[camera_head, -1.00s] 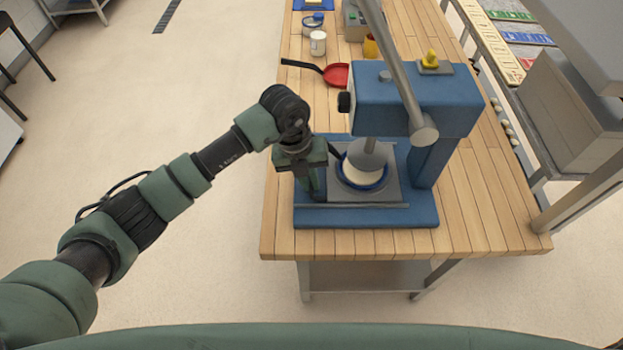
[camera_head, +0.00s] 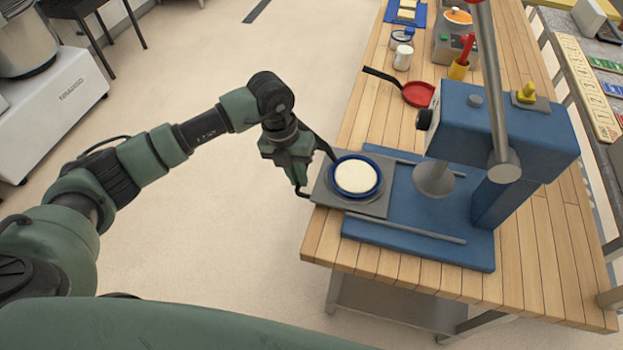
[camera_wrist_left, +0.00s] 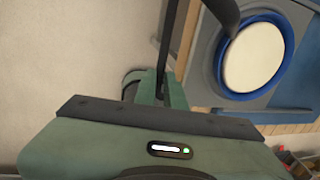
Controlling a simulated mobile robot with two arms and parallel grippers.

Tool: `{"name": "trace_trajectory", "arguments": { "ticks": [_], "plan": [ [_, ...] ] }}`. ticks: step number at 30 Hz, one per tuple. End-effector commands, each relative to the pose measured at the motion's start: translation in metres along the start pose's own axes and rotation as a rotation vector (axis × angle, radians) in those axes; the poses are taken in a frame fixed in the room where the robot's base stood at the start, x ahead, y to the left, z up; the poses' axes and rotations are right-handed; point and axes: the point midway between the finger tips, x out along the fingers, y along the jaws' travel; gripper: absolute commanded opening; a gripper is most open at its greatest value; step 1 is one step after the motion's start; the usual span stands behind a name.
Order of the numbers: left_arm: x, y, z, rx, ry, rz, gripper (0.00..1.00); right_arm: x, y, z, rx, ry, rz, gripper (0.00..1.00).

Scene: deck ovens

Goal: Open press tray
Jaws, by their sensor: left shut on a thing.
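The blue press (camera_head: 505,130) stands on the wooden table, with a round grey press head (camera_head: 434,179) on its underside. Its grey sliding tray (camera_head: 372,208) is pulled out to the left, clear of the head, with its left end past the table edge. A blue-rimmed dish (camera_head: 379,186) holding a pale round disc (camera_head: 355,176) sits on the tray. My left gripper (camera_head: 303,183) is at the tray's left end, shut on its handle (camera_head: 300,191). In the left wrist view the dish (camera_wrist_left: 218,72) shows at the upper right. My right gripper is not seen.
A long grey lever (camera_head: 492,80) rises from the press.

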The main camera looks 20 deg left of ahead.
Motion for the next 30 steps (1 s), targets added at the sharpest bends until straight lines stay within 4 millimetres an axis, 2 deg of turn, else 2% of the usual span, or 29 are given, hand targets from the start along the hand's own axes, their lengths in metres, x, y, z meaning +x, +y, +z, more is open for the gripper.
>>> {"name": "trace_trajectory", "arguments": {
  "ticks": [12,13,14,24,30],
  "plan": [
    [-0.003,0.003,0.003,0.0,-0.009,-0.002,0.0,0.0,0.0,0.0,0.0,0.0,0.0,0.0],
    [-0.003,0.003,0.003,0.0,-0.009,-0.002,0.16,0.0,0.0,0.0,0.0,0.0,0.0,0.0],
    [-0.003,0.003,0.003,0.0,-0.009,-0.002,0.2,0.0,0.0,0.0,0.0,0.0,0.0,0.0],
    [-0.004,0.003,0.001,0.0,-0.004,-0.002,0.2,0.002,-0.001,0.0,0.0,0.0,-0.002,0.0],
    [-0.028,0.004,0.002,0.002,-0.008,-0.001,0.2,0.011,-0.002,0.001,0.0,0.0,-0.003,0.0]
  ]
}}
